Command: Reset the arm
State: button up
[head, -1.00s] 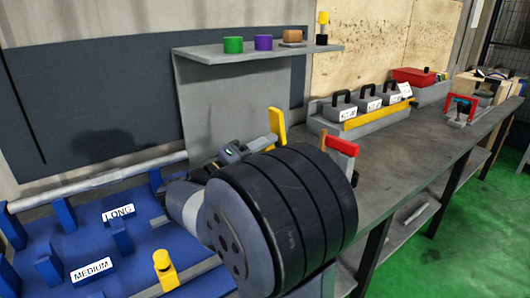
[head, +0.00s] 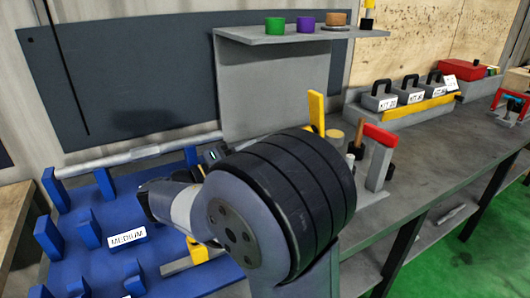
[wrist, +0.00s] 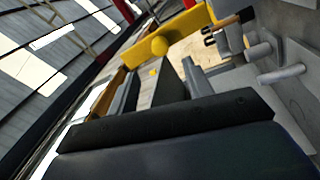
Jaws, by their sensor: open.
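My arm fills the middle of the head view, its large dark banded joint (head: 275,205) in front of the blue rack and the bench. My gripper is mostly hidden behind this joint in the head view. In the wrist view my gripper (wrist: 160,80) shows two dark grey fingers standing apart beyond its black body. I see nothing gripped between them; a grey surface shows behind.
A blue rack (head: 85,255) with a MEDIUM label (head: 127,238) and a long grey bar (head: 140,153) lies left. A red-topped stand (head: 380,150) is right of my arm. A shelf (head: 280,35) carries coloured cylinders. Black-handled boxes (head: 380,97) stand on the grey bench (head: 430,150).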

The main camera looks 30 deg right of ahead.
jog(key=shift+d, duration=0.1)
jog(key=d, duration=0.3)
jog(key=d+r, duration=0.1)
jog(key=d, duration=0.3)
jog(key=d+r, duration=0.1)
jog(key=d, duration=0.2)
jog(key=shift+d, duration=0.15)
jog(key=shift+d+p, duration=0.15)
jog(key=shift+p, duration=0.35)
